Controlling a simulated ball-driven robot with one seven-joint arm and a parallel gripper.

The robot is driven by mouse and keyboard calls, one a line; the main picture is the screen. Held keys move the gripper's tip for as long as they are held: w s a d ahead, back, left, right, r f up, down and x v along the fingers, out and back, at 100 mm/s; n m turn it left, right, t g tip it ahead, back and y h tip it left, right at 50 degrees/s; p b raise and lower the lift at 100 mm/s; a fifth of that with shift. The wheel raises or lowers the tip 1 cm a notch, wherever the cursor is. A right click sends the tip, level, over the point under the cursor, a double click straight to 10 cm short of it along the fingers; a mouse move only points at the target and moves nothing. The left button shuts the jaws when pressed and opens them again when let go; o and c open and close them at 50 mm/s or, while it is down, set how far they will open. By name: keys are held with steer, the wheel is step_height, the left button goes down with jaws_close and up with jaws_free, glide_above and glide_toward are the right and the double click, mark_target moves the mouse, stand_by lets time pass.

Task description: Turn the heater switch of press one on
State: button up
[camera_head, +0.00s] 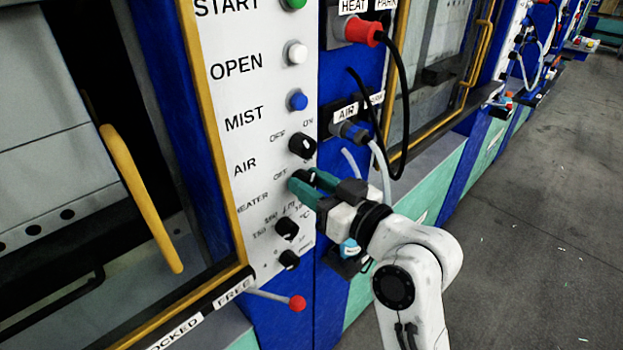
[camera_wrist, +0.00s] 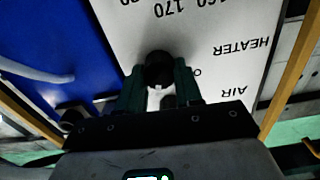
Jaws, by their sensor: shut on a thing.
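The heater switch is a small black rotary knob on the white control panel (camera_head: 226,100), in the row labelled HEATER. My gripper (camera_head: 304,184) reaches in from the right, with its green fingers at this knob and closed around it. In the wrist view, which is upside down, the black heater switch (camera_wrist: 159,68) sits between the two green fingertips. An OFF mark shows beside it in the head view. The fingers hide most of the knob and its ON mark, and I cannot tell which way it points.
The black air switch (camera_head: 302,146) is just above my fingers. The temperature dial (camera_head: 287,228) and another black knob (camera_head: 289,260) are below. A red-tipped lever (camera_head: 297,303) sticks out lower down. Cables hang from the red plug (camera_head: 362,31) and air plug. Floor at right is clear.

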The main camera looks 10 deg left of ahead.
steer(key=shift+m+p, duration=0.4)
steer(key=shift+m, duration=0.7)
steer(key=shift+f, duration=0.1)
steer(key=o, duration=1)
steer(key=shift+b+v, duration=1.35)
steer(key=shift+v, duration=4.05)
